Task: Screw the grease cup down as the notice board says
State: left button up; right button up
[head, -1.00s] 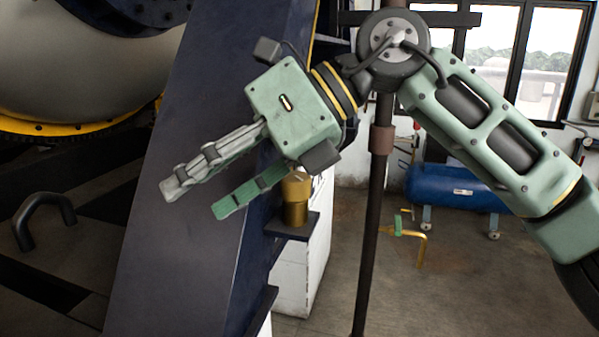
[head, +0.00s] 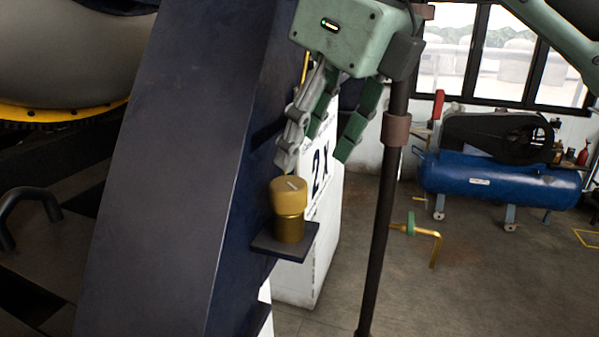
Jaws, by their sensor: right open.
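The grease cup (head: 289,210) is a brass cylinder with a wider, lighter cap marked by a pale line on top. It stands upright on a small dark shelf (head: 285,243) at the side of the dark blue column. My right gripper (head: 315,157) is open and empty, with its fingers pointing down just above the cup and slightly to the right, apart from it. A white panel (head: 331,205) behind the cup carries large black "2 X" lettering, partly covered by the gripper. My left gripper is out of view.
The broad dark blue column (head: 180,170) stands left of the cup. A thin dark upright pole (head: 380,225) stands close on the right. A blue compressor tank (head: 500,183) and a brass pipe with a green part (head: 420,232) are farther back on open floor.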

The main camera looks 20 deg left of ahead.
aim_at(291, 185)
jog(key=shift+s+a+f, duration=0.25)
jog(key=shift+f, duration=0.25)
jog(key=shift+s+a+f, duration=0.2)
jog(key=shift+a+f, duration=0.05)
jog(key=shift+f, duration=0.25)
jog(key=p+x, duration=0.1)
jog(key=x, duration=0.3)
jog(key=shift+a+f, duration=0.1)
jog(key=shift+w+f, duration=0.1)
jog(key=shift+f, duration=0.1)
jog(key=shift+s, duration=0.2)
jog(key=shift+c, duration=1.2)
jog(key=shift+w, duration=0.15)
jog(key=c, duration=0.4)
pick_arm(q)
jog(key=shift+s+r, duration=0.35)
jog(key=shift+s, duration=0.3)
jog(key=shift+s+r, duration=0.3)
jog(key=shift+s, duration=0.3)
pick_arm(e)
jog(key=c, duration=0.4)
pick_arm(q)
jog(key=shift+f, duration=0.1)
pick_arm(e)
jog(key=shift+c, duration=0.2)
